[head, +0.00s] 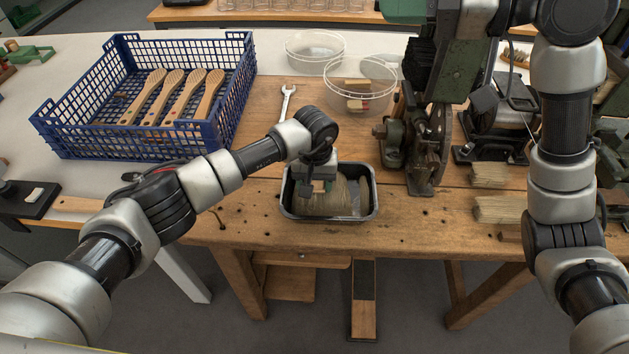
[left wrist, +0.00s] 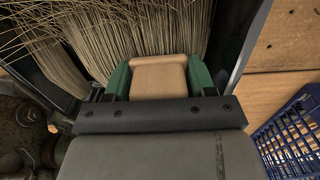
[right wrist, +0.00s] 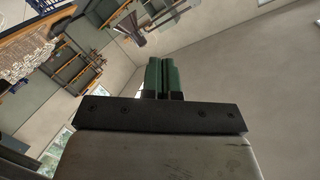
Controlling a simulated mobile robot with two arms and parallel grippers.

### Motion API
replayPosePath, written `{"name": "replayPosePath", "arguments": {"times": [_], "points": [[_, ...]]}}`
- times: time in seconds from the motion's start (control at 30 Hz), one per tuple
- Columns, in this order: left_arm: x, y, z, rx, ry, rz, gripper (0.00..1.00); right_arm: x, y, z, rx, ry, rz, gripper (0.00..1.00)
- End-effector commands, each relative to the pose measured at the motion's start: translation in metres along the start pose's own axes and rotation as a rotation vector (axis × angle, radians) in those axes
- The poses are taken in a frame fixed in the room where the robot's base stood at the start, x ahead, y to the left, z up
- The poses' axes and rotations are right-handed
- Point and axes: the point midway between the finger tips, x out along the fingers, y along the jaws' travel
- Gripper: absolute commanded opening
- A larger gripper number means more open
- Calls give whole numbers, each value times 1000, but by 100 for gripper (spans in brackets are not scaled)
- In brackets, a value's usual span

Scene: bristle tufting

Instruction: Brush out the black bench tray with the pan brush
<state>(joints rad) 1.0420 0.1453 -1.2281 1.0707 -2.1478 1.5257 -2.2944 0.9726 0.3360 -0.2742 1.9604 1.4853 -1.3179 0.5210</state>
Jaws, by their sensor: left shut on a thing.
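The black bench tray (head: 374,192) sits near the front edge of the wooden bench. My left gripper (head: 318,184) reaches down into it. In the left wrist view, my left gripper's green fingers (left wrist: 158,80) are shut on the tan wooden grip of the pan brush (left wrist: 158,74). Long pale bristles (left wrist: 150,30) fan out beyond the grip, between the dark tray walls. I cannot tell which bristles belong to the brush and which are loose in the tray. My right gripper (right wrist: 164,78) is raised, its green fingers together and empty; it is outside the head view.
A blue crate (head: 85,153) with several wooden-handled brushes stands at the left. A wrench (head: 286,100) and two clear bowls (head: 345,103) lie behind the tray. A green machine (head: 425,150) stands close on its right, with bristle bundles (head: 497,210) beyond. Bare bench lies left of the tray.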

Motion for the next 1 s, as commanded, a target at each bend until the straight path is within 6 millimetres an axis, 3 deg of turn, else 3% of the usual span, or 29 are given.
{"name": "replayPosePath", "arguments": {"times": [0.1,0.3,0.43,0.6,0.8,1.0], "points": [[0,0,0,0,0,0,36,29,48,24,87,-101,173,0],[0,0,0,0,0,0,36,60,128,76,208,-260,490,0],[0,0,0,0,0,0,36,67,177,115,268,-354,715,0],[0,0,0,0,0,0,36,62,229,161,312,-443,988,0],[0,0,0,0,0,0,36,51,260,191,321,-490,1187,0],[0,0,0,0,0,0,36,49,273,205,322,-499,1236,0]]}}
